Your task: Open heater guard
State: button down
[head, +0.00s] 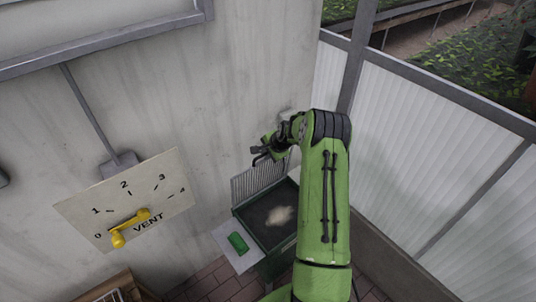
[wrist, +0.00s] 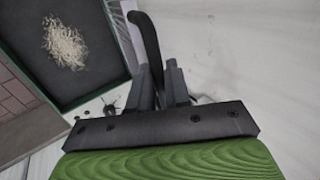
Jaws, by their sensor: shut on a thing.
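The heater is a dark green box low by the wall, with a green rim (head: 240,222) and an open top. Its slatted grey guard (head: 258,177) stands raised at the back edge, close to the wall. My gripper (head: 264,152) is at the guard's upper edge. In the wrist view my gripper (wrist: 162,88) is shut on a dark curved handle (wrist: 147,40), which I take to be the guard's. The join between handle and guard is hidden. A pale shredded clump (head: 279,215) lies on the dark floor inside the box; it also shows in the wrist view (wrist: 65,46).
A green block (head: 238,242) lies on a white panel (head: 228,236) left of the box. A VENT dial plate with a yellow handle (head: 130,226) is on the wall further left. Translucent panels (head: 440,140) stand to the right. My arm hides the box's right side.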

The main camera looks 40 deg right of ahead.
jog(key=shift+a+f, duration=0.15)
jog(key=shift+f, duration=0.05)
jog(key=c, duration=1.3)
grip_release()
jog(key=shift+s, duration=0.1)
jog(key=b+v, duration=0.1)
jog(key=v, duration=1.5)
jog(key=shift+w, duration=0.2)
